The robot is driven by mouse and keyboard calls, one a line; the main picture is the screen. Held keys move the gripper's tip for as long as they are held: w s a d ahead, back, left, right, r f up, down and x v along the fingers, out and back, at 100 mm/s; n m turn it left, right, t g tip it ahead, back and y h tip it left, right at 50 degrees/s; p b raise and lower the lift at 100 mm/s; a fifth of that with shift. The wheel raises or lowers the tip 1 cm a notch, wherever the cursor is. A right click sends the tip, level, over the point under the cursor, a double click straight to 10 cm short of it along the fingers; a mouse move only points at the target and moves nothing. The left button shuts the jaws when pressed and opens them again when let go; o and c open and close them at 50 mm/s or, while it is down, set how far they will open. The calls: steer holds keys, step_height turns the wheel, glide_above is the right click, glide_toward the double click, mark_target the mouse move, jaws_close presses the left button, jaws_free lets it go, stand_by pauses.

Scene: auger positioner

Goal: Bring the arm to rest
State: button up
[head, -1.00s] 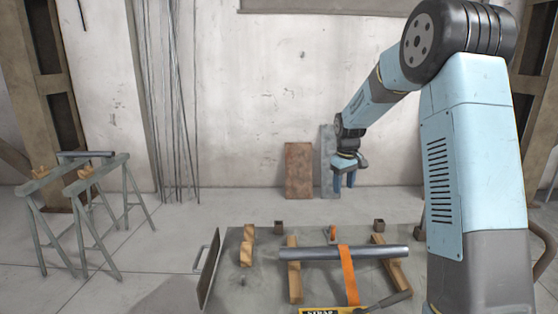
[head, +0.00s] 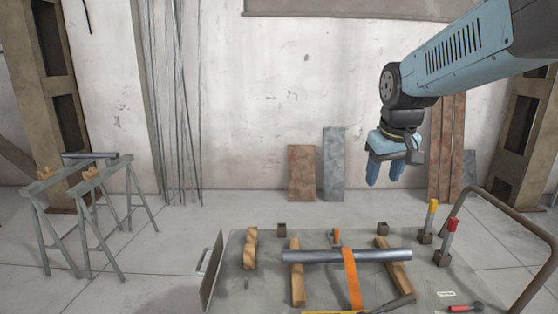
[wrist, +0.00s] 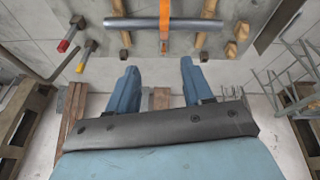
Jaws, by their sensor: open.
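My gripper (head: 385,171) hangs in the air at the right of the head view, fingers pointing down, above and behind the work table. Its two blue fingers are apart with nothing between them. In the wrist view my gripper (wrist: 158,75) is also open and empty. A grey metal tube (head: 330,256) lies across two wooden blocks on the table (head: 225,290), with an orange strap (head: 352,280) over it. The tube (wrist: 185,23) also shows at the top of the wrist view, beyond the fingertips and apart from them.
A yellow-tipped post (head: 430,217) and a red-tipped post (head: 450,240) stand at the table's right, near a curved brown rail (head: 520,230). Sawhorses (head: 85,210) stand at the left. Plates (head: 334,165) lean on the back wall. The air around my gripper looks clear.

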steer(key=s+f+m+t, duration=0.1)
steer(key=s+m, duration=0.1)
steer(key=s, duration=1.3)
steer(key=shift+s+d+f+t, duration=0.15)
steer(key=shift+s+t, duration=0.05)
steer(key=shift+t, duration=0.1)
